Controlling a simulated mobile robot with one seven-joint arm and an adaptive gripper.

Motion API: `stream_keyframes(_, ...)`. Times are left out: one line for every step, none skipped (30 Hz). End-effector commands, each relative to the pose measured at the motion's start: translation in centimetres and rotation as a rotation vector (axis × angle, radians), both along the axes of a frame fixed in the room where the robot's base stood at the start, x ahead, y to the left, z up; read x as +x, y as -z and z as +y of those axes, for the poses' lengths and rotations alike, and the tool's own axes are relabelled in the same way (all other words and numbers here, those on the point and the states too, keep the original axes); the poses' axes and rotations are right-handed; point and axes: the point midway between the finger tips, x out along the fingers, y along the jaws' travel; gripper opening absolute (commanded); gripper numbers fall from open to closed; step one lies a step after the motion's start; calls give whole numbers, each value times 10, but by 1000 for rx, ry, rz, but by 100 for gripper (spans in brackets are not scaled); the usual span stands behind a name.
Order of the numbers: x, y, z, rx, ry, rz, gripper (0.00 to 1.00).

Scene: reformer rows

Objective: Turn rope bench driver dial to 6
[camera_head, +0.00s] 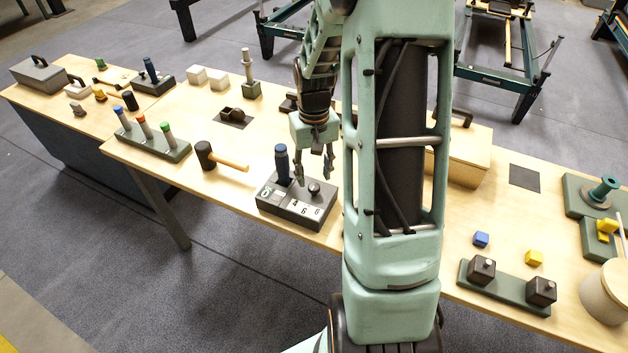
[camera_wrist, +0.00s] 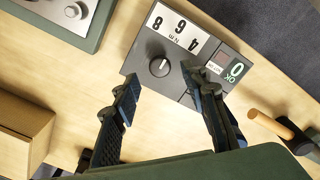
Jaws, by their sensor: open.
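The rope bench driver is a dark block (camera_head: 295,206) on the table, with a blue-handled driver (camera_head: 282,163) standing upright at its left. Its round dial knob (camera_head: 314,188) sits beside a white label with 4, 6 and 8. In the wrist view the knob (camera_wrist: 160,66) has a short white mark slanting towards the label (camera_wrist: 177,32); the exact number is hard to tell. My gripper (camera_head: 313,167) is open and empty above the block. In the wrist view my gripper (camera_wrist: 163,84) has its fingers apart near the knob, not touching it visibly. The right finger partly hides the driver.
A mallet (camera_head: 220,158) lies left of the block, and a rack (camera_head: 150,140) with coloured handles stands further left. A wooden box (camera_head: 462,154) stands right, behind my arm. A green base (camera_head: 505,285) with two dark blocks lies at the right.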

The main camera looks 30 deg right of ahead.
Motion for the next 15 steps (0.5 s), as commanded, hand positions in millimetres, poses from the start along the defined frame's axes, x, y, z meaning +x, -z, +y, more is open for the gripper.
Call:
stream_keyframes(2,-14,-1,-3,0,-7,40)
stream_keyframes(2,-21,-1,-3,0,-7,40)
stream_keyframes(1,-29,-1,-2,1,-5,40)
stream_keyframes(1,-36,0,-2,1,-7,40)
stream_keyframes(1,-42,0,-2,1,-5,40)
stream_keyframes(1,-49,-1,-3,1,-6,40)
stream_keyframes(1,-55,-1,-3,0,-6,40)
stream_keyframes(1,-59,-1,-3,0,-5,40)
stream_keyframes(1,-65,0,-1,0,-4,40)
stream_keyframes(1,-69,-1,-1,0,-4,40)
stream_keyframes(1,-72,0,-1,0,-3,40)
stream_keyframes(1,-76,0,-1,0,-3,40)
stream_keyframes(1,-78,0,0,0,-3,40)
stream_keyframes(1,-80,0,0,0,-2,40)
stream_keyframes(0,-82,0,0,0,-1,40)
